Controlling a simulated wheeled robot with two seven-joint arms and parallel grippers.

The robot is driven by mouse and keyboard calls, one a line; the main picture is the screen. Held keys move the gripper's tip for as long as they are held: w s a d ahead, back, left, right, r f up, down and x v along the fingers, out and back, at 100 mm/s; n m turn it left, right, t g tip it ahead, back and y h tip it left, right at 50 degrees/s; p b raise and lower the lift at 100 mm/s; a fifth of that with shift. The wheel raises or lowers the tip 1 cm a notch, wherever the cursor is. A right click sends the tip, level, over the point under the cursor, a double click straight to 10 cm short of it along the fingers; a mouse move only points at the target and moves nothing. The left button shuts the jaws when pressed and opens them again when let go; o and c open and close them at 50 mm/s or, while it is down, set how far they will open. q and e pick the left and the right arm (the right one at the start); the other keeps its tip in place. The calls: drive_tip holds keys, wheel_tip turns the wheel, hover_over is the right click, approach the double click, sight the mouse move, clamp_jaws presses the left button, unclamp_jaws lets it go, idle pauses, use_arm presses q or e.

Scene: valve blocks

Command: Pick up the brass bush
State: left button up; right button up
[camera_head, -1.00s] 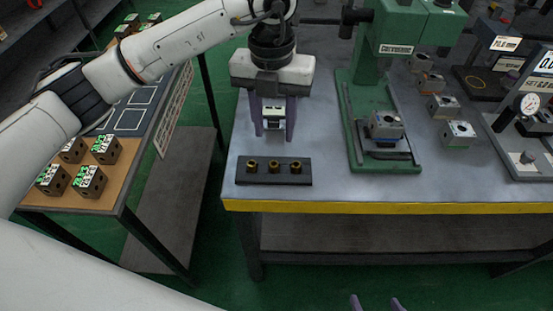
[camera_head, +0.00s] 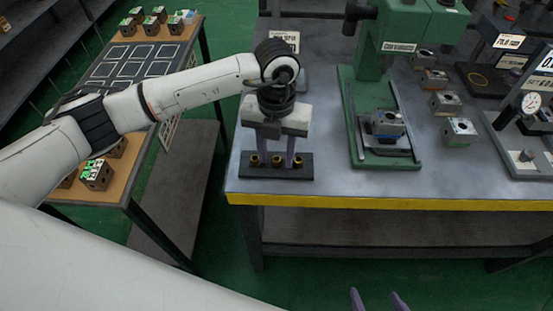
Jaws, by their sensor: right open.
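Three brass bushes stand in a row on a dark rack (camera_head: 247,173) near the front left of the grey bench: a left bush (camera_head: 254,161), a middle bush (camera_head: 277,160) and a right bush (camera_head: 298,162). My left gripper (camera_head: 277,153) points straight down over the rack. Its purple fingers are apart, one on each side of the middle bush as seen here. I cannot tell whether they touch it, and the fingertips are partly hidden among the bushes. My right gripper (camera_head: 378,302) is open and empty at the bottom edge, away from the bench.
A green press (camera_head: 368,100) with a valve block (camera_head: 388,123) on its base stands right of the rack. Several more blocks (camera_head: 459,131) and a dial gauge stand (camera_head: 530,106) are further right. A side table (camera_head: 125,190) with blocks is at the left.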

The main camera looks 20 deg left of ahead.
use_arm(q)
drive_tip(key=shift+c, duration=0.3)
clamp_jaws()
drive_tip(key=shift+r, duration=0.1)
